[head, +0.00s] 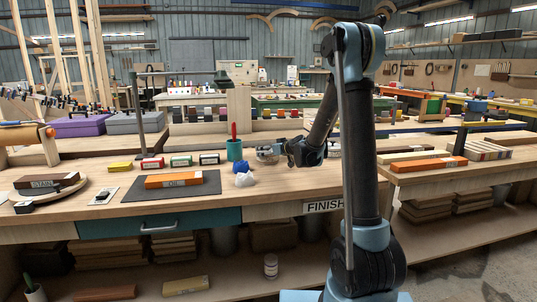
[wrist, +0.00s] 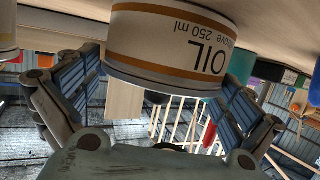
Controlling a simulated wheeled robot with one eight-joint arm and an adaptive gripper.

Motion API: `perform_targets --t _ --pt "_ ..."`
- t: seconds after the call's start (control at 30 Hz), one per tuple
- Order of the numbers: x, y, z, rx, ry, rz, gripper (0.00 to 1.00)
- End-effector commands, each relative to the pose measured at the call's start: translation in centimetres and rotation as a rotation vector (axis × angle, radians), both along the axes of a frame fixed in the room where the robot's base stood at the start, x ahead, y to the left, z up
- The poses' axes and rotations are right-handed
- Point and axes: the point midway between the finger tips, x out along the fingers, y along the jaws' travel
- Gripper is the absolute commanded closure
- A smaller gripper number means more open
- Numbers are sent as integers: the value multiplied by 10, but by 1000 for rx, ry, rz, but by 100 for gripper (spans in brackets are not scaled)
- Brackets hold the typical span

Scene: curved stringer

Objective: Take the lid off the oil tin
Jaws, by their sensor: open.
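The oil tin (wrist: 165,42) is large and upside down in the wrist view, cream with orange-brown bands and the words "OIL" and "250 ml". Its top end, with a dark rim, faces the lower side of that picture; I cannot make out a separate lid edge. My gripper (wrist: 163,78) is open, with one blue-grey padded finger on each side of the tin and a gap visible on the left. In the head view my gripper (head: 270,151) is low over the bench, around a small pale shape that is hard to make out.
An orange block marked "OIL" (head: 173,180) lies on a dark mat (head: 150,193). Another pale container (wrist: 7,35) shows at the wrist view's left edge.

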Motion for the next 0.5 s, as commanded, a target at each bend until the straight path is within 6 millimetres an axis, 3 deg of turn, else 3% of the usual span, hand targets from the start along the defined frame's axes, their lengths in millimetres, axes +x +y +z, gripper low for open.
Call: perform_targets --t 0.37,0.5 --pt "7 6 -3 1 1 0 0" --pt "7 6 -3 1 1 0 26"
